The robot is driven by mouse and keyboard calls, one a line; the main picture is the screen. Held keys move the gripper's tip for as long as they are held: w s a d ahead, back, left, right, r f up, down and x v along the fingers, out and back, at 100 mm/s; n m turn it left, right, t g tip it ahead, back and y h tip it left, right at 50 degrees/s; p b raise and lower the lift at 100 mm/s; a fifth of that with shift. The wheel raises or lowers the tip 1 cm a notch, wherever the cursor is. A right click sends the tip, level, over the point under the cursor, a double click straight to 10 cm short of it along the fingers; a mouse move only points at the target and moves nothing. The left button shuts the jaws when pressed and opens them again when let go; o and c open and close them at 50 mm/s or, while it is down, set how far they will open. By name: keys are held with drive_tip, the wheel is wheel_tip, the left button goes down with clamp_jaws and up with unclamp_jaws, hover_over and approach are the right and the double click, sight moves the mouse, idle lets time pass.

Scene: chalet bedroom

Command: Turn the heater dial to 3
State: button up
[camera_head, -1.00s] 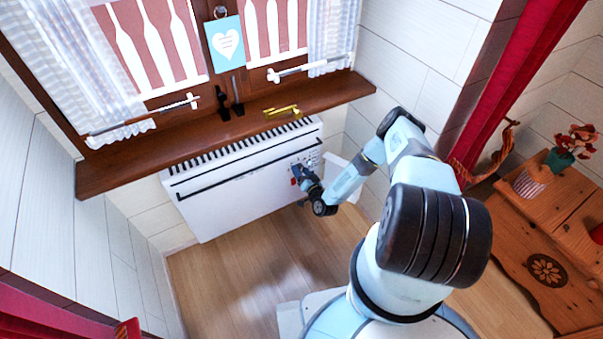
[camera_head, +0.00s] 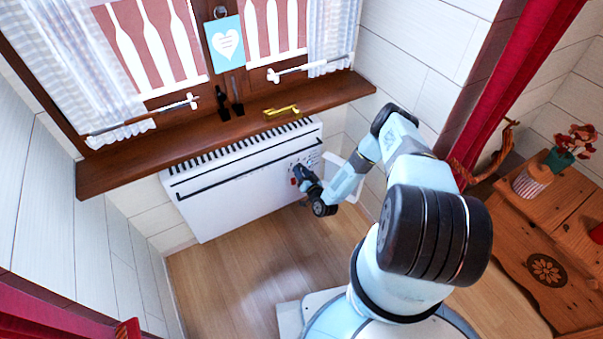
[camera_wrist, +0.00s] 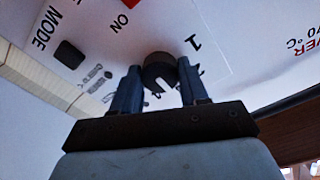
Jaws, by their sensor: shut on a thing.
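The white heater (camera_head: 235,190) stands against the wall under the window sill, with its control panel at its right end. In the wrist view the dark round dial (camera_wrist: 158,67) sits on the white panel, with a printed 1 beside it at upper right. My gripper (camera_wrist: 160,84) is shut on the dial, one finger on each side. In the head view my gripper (camera_head: 299,174) is at the panel and hides the dial. Other marks around the dial are partly covered by the fingers, and I cannot read which number the dial points at.
A red switch (camera_wrist: 132,2) marked ON and a dark square button (camera_wrist: 69,54) marked MODE are on the same panel. The wooden sill (camera_head: 170,150) juts out above the heater. A wooden cabinet (camera_head: 505,230) stands at right. The floor before the heater is clear.

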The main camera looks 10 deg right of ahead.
drive_tip(key=shift+d+f, duration=0.1)
drive_tip(key=o, duration=1.1)
drive_tip(key=shift+c, duration=0.2)
drive_tip(key=shift+s, duration=0.1)
drive_tip(key=v, duration=1.3)
drive_tip(key=shift+s, duration=0.3)
drive_tip(key=shift+d, duration=0.1)
